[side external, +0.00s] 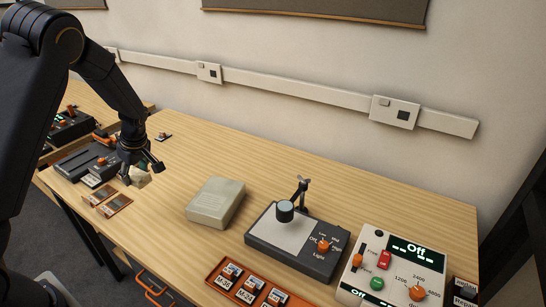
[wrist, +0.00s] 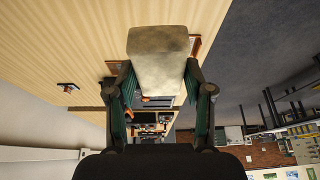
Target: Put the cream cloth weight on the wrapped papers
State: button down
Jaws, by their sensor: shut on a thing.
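The cream cloth weight (side external: 139,178) is a small pale block between the fingers of my gripper (side external: 138,168), over the left part of the wooden table. I cannot tell whether its underside touches the table. In the wrist view the weight (wrist: 158,55) fills the space between the two fingertips of my gripper (wrist: 158,82), which is shut on it. The wrapped papers (side external: 216,201) look like a flat, pale grey-green bundle lying on the table, to the right of my gripper and apart from it. Nothing lies on top of the bundle.
A dark light stand (side external: 290,245) with a lamp head is right of the bundle. A white control panel (side external: 385,265) stands further right. An orange tray (side external: 247,287) holds labelled pieces at the front edge. Dark devices (side external: 85,160) sit at left. The table behind the bundle is clear.

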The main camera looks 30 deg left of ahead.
jog(key=d+r+m+t, duration=0.1)
jog(key=d+r+m, duration=0.15)
jog(key=d, duration=0.65)
jog(key=d+r+m+t, duration=0.1)
jog(key=d+r+m, duration=0.15)
jog(key=d, duration=0.55)
send_over(215, 193)
jog(key=s+d, duration=0.1)
jog(key=s, duration=0.1)
jog(key=f, duration=0.8)
jog(key=shift+w+d+f, duration=0.1)
jog(key=shift+d+f, duration=0.1)
jog(key=shift+f, duration=0.15)
jog(key=shift+w+f, duration=0.65)
jog(key=shift+f, duration=1.55)
jog(key=shift+f, duration=0.1)
jog(key=shift+c, duration=2.2)
grip_release()
jog(key=shift+s+f, duration=0.1)
